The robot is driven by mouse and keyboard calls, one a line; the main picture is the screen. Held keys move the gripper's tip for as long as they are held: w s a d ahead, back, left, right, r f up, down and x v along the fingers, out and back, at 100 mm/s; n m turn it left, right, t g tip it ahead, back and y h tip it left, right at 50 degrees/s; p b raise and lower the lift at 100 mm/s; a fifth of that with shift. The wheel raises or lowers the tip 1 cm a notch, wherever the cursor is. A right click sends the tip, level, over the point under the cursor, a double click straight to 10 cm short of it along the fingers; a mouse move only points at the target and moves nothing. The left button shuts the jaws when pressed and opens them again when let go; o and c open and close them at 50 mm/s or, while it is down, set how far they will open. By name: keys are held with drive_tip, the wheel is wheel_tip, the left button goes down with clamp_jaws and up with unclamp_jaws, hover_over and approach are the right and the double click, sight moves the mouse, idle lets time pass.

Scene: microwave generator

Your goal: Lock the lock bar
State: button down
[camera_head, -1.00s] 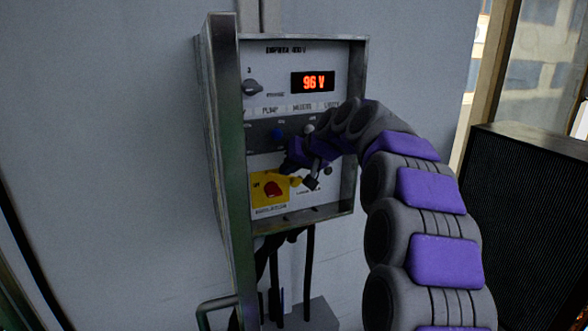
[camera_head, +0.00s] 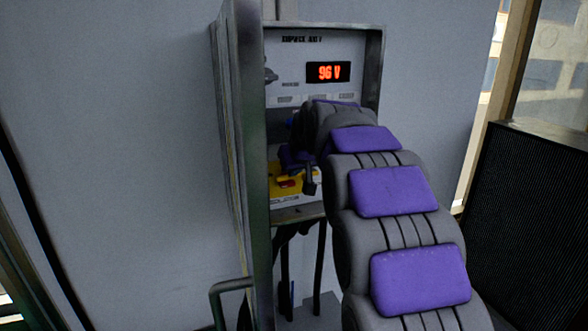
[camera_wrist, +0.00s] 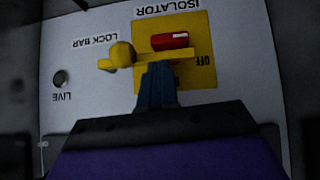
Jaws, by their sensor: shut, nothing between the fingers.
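The lock bar (camera_wrist: 112,62) is a yellow bar with a round yellow knob, seen upside down in the wrist view. Its right end lies across the red isolator handle (camera_wrist: 170,41), on the yellow isolator plate (camera_wrist: 205,30) marked OFF. My gripper (camera_wrist: 156,72) is shut and empty, with its blue fingertips right at the bar's lower edge, right of the knob. I cannot tell whether they touch it. In the head view the isolator plate (camera_head: 281,193) and red handle (camera_head: 288,183) show low in the panel, partly hidden by my gripper and arm.
The panel sits inside a metal cabinet (camera_head: 250,150) with raised side walls close to my arm. A round LIVE indicator (camera_wrist: 60,79) lies left of the bar. Cables (camera_head: 320,255) hang below the cabinet. A dark ribbed unit (camera_head: 530,200) stands right.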

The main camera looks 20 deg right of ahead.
drive_tip(key=shift+f, duration=0.15)
drive_tip(key=p+v, duration=0.2)
drive_tip(key=v, duration=0.8)
drive_tip(key=shift+d, duration=0.3)
drive_tip(key=shift+a, duration=0.25)
